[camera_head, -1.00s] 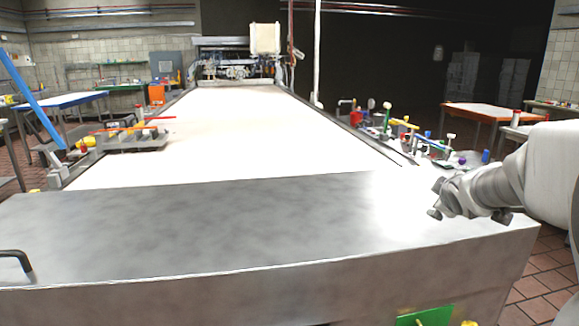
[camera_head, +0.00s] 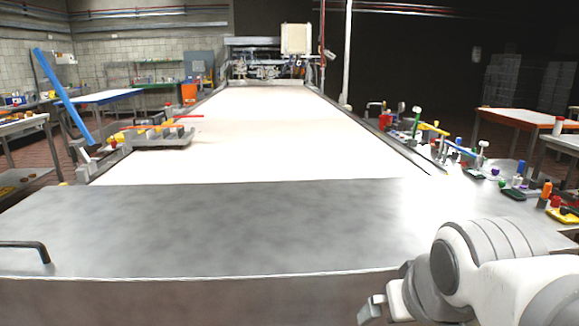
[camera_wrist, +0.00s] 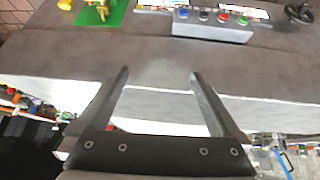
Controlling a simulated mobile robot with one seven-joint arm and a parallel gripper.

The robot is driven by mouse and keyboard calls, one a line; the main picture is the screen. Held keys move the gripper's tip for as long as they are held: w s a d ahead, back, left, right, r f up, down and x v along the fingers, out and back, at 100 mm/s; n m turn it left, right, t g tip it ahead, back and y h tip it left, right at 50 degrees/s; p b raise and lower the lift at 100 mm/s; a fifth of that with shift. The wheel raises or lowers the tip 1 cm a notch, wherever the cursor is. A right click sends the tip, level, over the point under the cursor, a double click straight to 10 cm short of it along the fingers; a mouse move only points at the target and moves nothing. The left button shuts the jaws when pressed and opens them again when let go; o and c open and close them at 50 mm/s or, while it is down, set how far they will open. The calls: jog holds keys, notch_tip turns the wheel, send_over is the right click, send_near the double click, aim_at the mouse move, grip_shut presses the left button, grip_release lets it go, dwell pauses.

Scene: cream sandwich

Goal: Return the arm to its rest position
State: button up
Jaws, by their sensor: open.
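My gripper (camera_wrist: 160,75) is open and empty in the wrist view, its two dark fingers spread apart with nothing between them. In the head view my gripper (camera_head: 371,308) is at the lower right, low by the front edge of the grey metal table end (camera_head: 230,225). My white arm bends down to it from the lower right corner. The hand is partly cut off by the bottom of the picture there.
A long white conveyor (camera_head: 270,130) runs away behind the metal plate. Coloured fittings line its right side (camera_head: 440,140), and a grey bracket (camera_head: 155,136) sits on its left. The wrist view shows a button panel (camera_wrist: 213,25), a green plate (camera_wrist: 112,12) and a black handwheel (camera_wrist: 300,12).

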jog(key=s+g+p, duration=0.1)
jog(key=s+p, duration=0.1)
jog(key=s, duration=0.3)
notch_tip(320, 180, up, 14)
jog(key=p, duration=1.4)
jog(key=shift+w, duration=0.15)
jog(key=shift+a, duration=0.15)
